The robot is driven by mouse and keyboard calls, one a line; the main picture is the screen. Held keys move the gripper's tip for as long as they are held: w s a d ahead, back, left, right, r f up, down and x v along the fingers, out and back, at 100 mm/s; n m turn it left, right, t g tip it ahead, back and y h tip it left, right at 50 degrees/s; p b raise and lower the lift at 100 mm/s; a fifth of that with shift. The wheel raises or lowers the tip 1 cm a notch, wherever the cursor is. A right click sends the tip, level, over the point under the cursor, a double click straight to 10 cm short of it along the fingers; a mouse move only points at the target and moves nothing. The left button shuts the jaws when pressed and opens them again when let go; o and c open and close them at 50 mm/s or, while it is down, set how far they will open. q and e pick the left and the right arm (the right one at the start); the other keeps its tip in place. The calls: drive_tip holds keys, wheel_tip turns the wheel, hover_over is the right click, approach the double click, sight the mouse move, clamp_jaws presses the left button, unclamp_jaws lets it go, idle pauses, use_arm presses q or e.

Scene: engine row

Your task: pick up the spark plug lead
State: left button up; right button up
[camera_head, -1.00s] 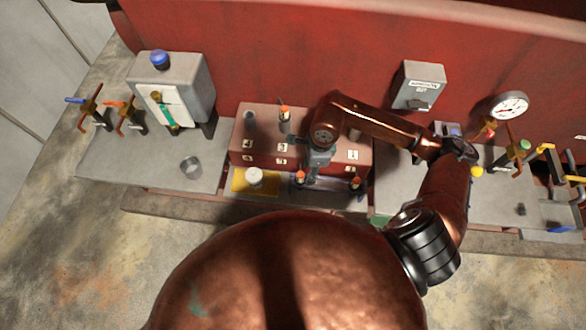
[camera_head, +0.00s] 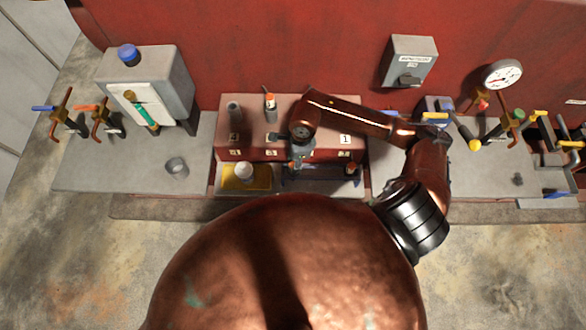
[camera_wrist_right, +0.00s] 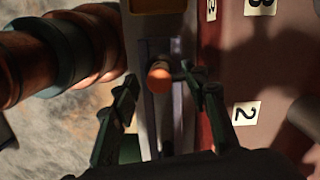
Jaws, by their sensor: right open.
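An orange-ended lead (camera_wrist_right: 160,75), which looks like the spark plug lead, stands in a grey tray (camera_wrist_right: 178,120) in front of the red engine block. My right gripper (camera_wrist_right: 163,92) is open, with one finger on each side of the orange end and gaps showing to both. In the head view the right gripper (camera_head: 297,158) is low at the block's front edge and hides most of this lead. A similar orange-ended lead (camera_head: 352,168) is farther right in the tray, and another (camera_head: 270,104) stands upright on the block. My left gripper is not in view.
A yellow pad (camera_head: 233,183) bearing a white round part (camera_head: 244,172) lies left of the gripper. A metal cup (camera_head: 177,167) stands on the left bench. A switch box (camera_head: 408,62) is on the wall.

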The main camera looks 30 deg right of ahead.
drive_tip(key=shift+a+f, duration=0.1)
drive_tip(key=shift+f, duration=1.1)
drive_tip(key=shift+c, duration=0.7)
clamp_jaws()
